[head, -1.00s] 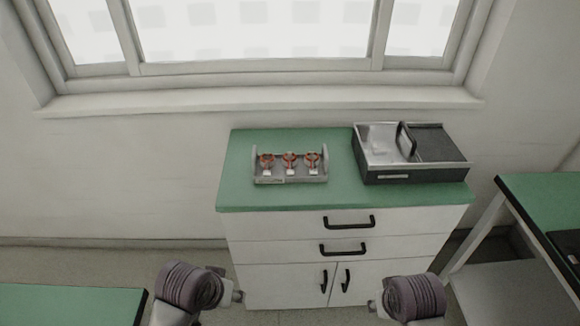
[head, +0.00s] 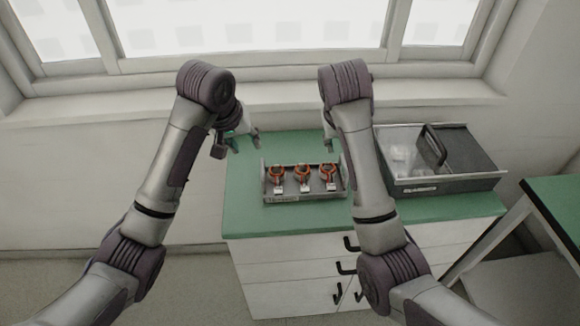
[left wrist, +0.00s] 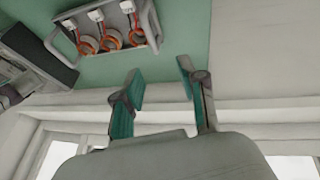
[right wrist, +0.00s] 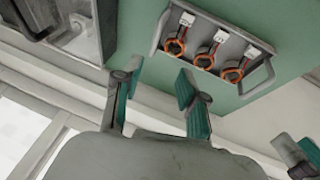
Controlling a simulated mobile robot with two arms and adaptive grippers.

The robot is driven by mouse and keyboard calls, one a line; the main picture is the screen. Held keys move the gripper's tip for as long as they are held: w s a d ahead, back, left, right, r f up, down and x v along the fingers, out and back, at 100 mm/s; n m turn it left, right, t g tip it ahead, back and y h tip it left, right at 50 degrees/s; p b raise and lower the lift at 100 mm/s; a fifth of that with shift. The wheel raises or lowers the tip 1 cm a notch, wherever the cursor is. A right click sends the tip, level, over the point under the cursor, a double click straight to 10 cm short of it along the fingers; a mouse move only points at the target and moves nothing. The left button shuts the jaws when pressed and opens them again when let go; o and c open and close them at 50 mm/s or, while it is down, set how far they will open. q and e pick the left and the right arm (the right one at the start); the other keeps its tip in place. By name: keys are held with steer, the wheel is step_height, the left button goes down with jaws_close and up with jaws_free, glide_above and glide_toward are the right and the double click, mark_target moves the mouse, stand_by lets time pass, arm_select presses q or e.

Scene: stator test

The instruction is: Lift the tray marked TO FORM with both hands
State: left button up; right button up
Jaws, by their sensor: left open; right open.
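The small grey tray (head: 296,198) stands on the green top of the cabinet. It holds three orange ring-shaped parts with white tags, and a small label is on its front wall. It has a raised handle at each end. The tray also shows in the left wrist view (left wrist: 88,52) and the right wrist view (right wrist: 206,66). My left gripper (head: 246,143) is open and empty, above the cabinet's back-left, beyond the tray's left end. My right gripper (head: 329,146) is open and empty behind the tray's right end, partly hidden by my right arm. Neither touches the tray.
A larger dark-and-metal box (head: 440,185) with a black handle stands on the cabinet top, right of the tray. The window wall (head: 290,85) is close behind the grippers. Green top (head: 245,215) is bare left of the tray. Another green table (head: 555,200) is at the right.

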mark_target(262, 164)
arm_select(q)
steer(key=x, duration=0.8)
steer(key=d+x, duration=0.1)
steer(key=x, duration=0.2)
steer(key=shift+s+d+f, duration=0.15)
steer(key=shift+s+f, duration=0.05)
steer(key=shift+f, duration=0.2)
arm_select(e)
steer(key=x, duration=0.8)
steer(key=s+d+x, duration=0.1)
steer(key=x, duration=0.3)
steer(key=shift+d, duration=0.1)
arm_select(q)
steer(key=shift+w+d+f, duration=0.1)
steer(key=shift+d+f, duration=0.05)
steer(key=shift+f, duration=0.15)
arm_select(e)
steer(key=shift+w+d+f, duration=0.1)
steer(key=shift+w+f, duration=0.05)
steer(key=shift+f, duration=0.25)
arm_select(q)
jaws_close()
arm_select(e)
jaws_close()
steer(key=shift+r, duration=0.1)
